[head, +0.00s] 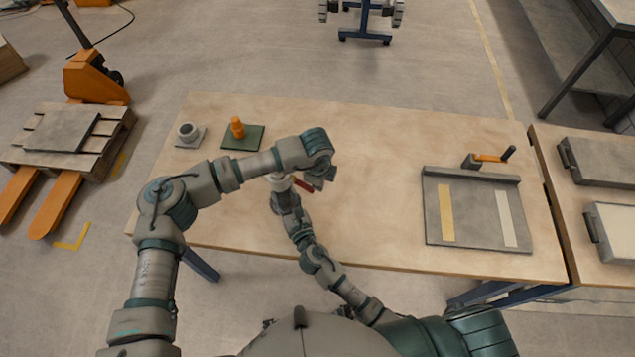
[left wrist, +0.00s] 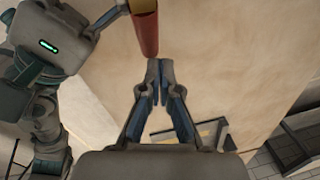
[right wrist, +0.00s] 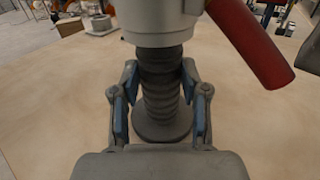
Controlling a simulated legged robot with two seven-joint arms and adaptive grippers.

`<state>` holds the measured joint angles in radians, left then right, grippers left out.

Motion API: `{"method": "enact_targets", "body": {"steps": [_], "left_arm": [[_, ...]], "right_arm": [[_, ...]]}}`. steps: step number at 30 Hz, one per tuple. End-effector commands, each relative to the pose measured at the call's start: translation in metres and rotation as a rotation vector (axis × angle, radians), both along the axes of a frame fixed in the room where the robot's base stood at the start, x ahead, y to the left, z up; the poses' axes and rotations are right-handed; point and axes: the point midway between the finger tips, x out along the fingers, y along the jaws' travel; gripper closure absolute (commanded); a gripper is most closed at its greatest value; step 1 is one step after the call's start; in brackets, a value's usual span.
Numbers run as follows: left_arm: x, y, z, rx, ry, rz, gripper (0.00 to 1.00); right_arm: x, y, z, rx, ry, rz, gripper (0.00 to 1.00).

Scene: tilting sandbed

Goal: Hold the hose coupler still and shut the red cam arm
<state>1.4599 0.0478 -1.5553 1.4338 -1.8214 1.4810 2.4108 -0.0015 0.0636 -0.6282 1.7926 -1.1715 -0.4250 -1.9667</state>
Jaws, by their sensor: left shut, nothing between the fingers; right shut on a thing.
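The hose coupler (head: 281,183) stands on the table in front of me. In the right wrist view it has a pale body (right wrist: 165,18) above a dark ribbed hose section (right wrist: 160,80) and a round foot. My right gripper (right wrist: 160,105) is shut around the ribbed section. The red cam arm (right wrist: 250,42) slants out and down from the pale body, angled away from it. It also shows in the left wrist view (left wrist: 146,34). My left gripper (left wrist: 160,75) is shut and empty, its tips close to the red arm's end; contact is unclear. My left gripper partly hides the coupler in the head view.
A grey cup on a plate (head: 188,133) and an orange part on a green plate (head: 238,130) stand at the table's back left. A grey tray with two strips (head: 474,212) lies at the right.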

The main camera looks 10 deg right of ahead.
Motion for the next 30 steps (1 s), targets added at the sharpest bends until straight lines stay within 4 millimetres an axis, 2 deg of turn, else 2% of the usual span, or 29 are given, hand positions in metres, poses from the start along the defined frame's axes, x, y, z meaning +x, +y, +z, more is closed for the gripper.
{"method": "enact_targets", "body": {"steps": [8,18,30], "left_arm": [[0.0,0.0,0.002,-0.001,-0.001,0.0,1.0],[0.0,0.0,0.016,-0.001,0.0,0.0,1.0],[-0.002,-0.002,0.02,-0.001,0.0,-0.001,1.0]], "right_arm": [[0.0,0.0,0.0,-0.001,-0.001,-0.001,1.0],[0.0,0.0,0.001,0.0,-0.001,-0.001,1.0],[0.0,0.0,0.001,-0.001,-0.001,-0.001,1.0]]}}
